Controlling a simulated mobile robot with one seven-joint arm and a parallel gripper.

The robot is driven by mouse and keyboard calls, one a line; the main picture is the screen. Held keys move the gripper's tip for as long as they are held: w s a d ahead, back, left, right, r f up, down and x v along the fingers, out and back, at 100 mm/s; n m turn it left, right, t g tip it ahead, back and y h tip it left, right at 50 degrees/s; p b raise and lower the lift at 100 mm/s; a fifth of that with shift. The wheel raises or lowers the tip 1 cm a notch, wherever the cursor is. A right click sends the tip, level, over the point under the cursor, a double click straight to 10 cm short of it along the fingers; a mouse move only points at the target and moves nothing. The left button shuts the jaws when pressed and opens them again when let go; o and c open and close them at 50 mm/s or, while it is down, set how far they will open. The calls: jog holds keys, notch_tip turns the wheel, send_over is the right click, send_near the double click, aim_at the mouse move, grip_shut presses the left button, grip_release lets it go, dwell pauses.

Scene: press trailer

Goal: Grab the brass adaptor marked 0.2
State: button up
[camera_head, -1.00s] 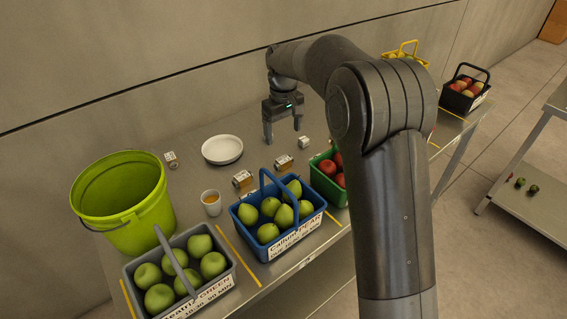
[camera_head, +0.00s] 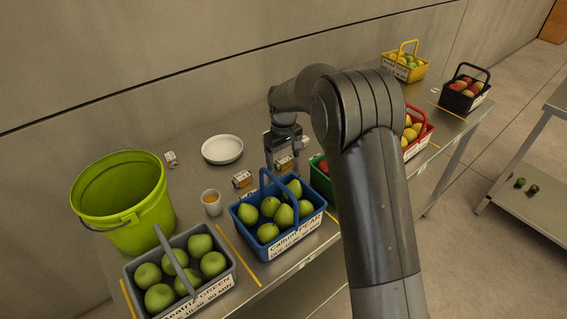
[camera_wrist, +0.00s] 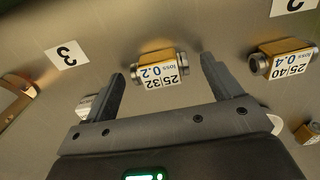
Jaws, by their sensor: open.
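The brass adaptor marked 0.2 (camera_wrist: 160,71) lies on the metal table, a brass body with steel ends and a white label reading 25/32 loss 0.2. In the wrist view it sits in line between the two fingertips of my gripper (camera_wrist: 163,74), with a gap on each side. My gripper is open and holds nothing. In the head view my gripper (camera_head: 284,157) is just above or beside an adaptor (camera_head: 284,164) behind the blue basket, partly hidden by the fingers. Whether the fingertips are at its height, I cannot tell.
A similar adaptor marked 0.4 (camera_wrist: 285,61) lies to the right in the wrist view. The blue basket of pears (camera_head: 245,222) has a raised handle close to my gripper. A white plate (camera_head: 222,149) and a cup (camera_head: 211,203) stand to the left.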

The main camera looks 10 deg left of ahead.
jog(key=c, duration=1.1)
jog(key=shift+c, duration=0.2)
